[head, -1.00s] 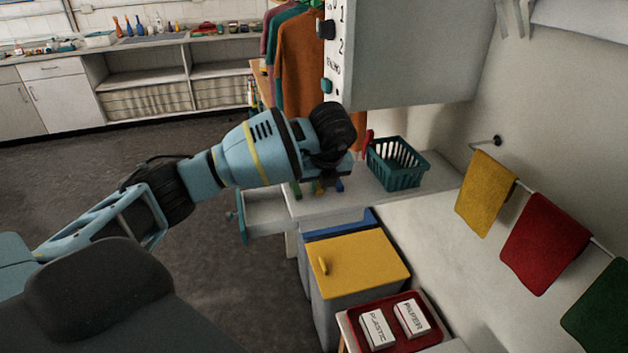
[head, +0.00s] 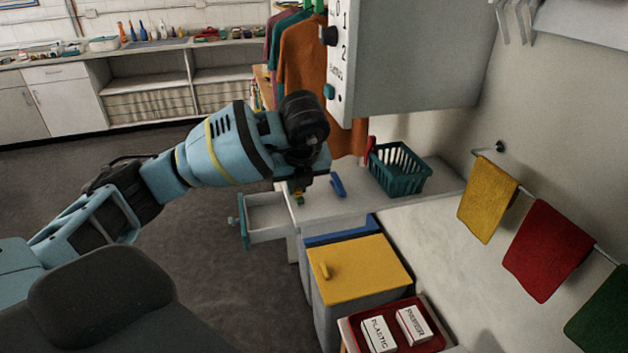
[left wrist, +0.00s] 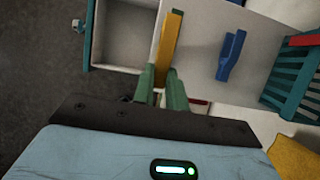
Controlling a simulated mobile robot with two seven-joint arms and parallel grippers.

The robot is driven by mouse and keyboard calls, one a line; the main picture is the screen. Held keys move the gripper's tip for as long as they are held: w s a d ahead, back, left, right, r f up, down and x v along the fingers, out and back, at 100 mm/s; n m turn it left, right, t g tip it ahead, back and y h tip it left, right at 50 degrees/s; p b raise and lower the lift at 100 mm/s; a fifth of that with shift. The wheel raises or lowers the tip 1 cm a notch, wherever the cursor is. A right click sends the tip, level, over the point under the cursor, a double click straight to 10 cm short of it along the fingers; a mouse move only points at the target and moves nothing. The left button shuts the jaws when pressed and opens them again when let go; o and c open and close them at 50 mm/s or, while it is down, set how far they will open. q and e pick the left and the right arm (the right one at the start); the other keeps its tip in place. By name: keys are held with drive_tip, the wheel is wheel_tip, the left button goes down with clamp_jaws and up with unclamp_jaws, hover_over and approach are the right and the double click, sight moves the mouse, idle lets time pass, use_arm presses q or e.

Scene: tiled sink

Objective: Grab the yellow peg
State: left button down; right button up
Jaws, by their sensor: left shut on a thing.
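The yellow peg (left wrist: 171,40) is a long, flat bar. In the left wrist view it stretches up and away from between the green fingertips of my left gripper (left wrist: 162,88). My left gripper (head: 298,190) is shut on its near end. In the head view the gripper is at the left end of the white counter, by the open drawer, and the wrist covers most of the peg. A blue peg (head: 338,186) lies on the counter right of the gripper, apart from it; it also shows in the left wrist view (left wrist: 230,56). My right gripper is out of view.
A teal basket (head: 398,170) stands on the counter (head: 350,206) to the right. An open drawer (head: 264,216) juts out at the left. A large grey box (head: 420,60) hangs above. A yellow-lidded bin (head: 362,268) stands below, in front.

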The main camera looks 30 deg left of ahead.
use_arm(q)
drive_tip(key=s+a, duration=0.3)
drive_tip(key=s, duration=0.6)
drive_tip(key=shift+a+r, duration=0.2)
drive_tip(key=shift+r, duration=0.25)
drive_tip(key=shift+s, duration=0.1)
